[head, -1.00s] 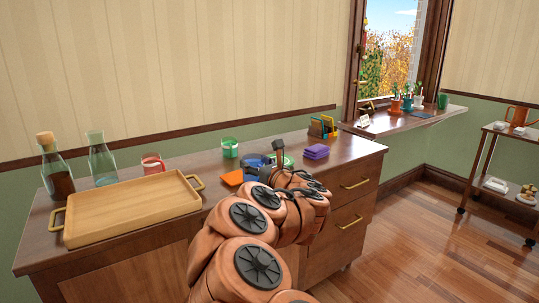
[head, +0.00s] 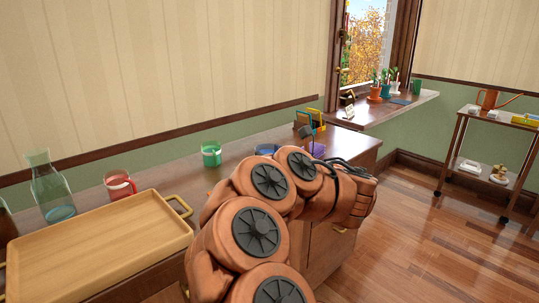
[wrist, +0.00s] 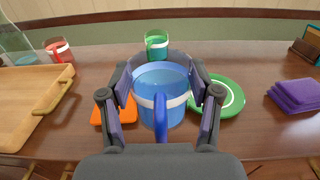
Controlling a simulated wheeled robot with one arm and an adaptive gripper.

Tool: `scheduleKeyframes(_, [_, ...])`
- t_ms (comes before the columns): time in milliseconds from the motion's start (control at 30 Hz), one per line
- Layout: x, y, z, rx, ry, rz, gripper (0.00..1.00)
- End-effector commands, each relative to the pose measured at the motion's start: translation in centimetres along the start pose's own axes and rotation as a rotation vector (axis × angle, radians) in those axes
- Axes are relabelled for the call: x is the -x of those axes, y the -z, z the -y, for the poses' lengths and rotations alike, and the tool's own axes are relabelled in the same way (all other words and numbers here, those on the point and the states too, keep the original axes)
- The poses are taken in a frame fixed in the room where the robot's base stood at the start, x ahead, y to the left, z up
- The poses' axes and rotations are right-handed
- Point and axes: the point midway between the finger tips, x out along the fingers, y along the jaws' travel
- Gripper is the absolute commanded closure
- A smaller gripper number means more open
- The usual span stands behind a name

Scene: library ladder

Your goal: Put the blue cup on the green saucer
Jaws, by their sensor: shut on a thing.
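The blue cup (wrist: 165,90) with a white band and a blue handle is between the fingers of my gripper (wrist: 161,76) in the wrist view. The gripper is shut on it, with the handle toward the wrist camera. Whether the cup is clear of the counter I cannot tell. The green saucer (wrist: 231,98) with a pale ring lies on the counter just right of the cup, partly behind the right finger. In the head view a bit of blue (head: 266,149) shows above my arm, which hides the gripper and the saucer.
An orange square (wrist: 101,112) lies left of the cup. A green mug (wrist: 157,44) stands behind it. Purple squares (wrist: 295,95) lie right of the saucer. A wooden tray (head: 95,247), a red mug (head: 119,186) and a glass bottle (head: 50,190) are at left.

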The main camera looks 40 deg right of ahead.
Motion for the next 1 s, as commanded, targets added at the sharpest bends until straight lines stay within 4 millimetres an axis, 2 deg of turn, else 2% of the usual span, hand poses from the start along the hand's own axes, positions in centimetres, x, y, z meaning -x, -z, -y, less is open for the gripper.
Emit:
scheduleKeyframes(200, [-2.1,0.3,3.2,-0.002,0.01,0.003,0.79])
scheduleKeyframes(500, [-5.3,0.7,6.3,-0.001,0.009,0.001,0.79])
scheduleKeyframes(800, [-8.1,1.1,8.9,0.0,0.007,0.001,0.79])
scheduleKeyframes(1000, [-8.9,1.1,9.8,0.0,0.007,0.002,0.79])
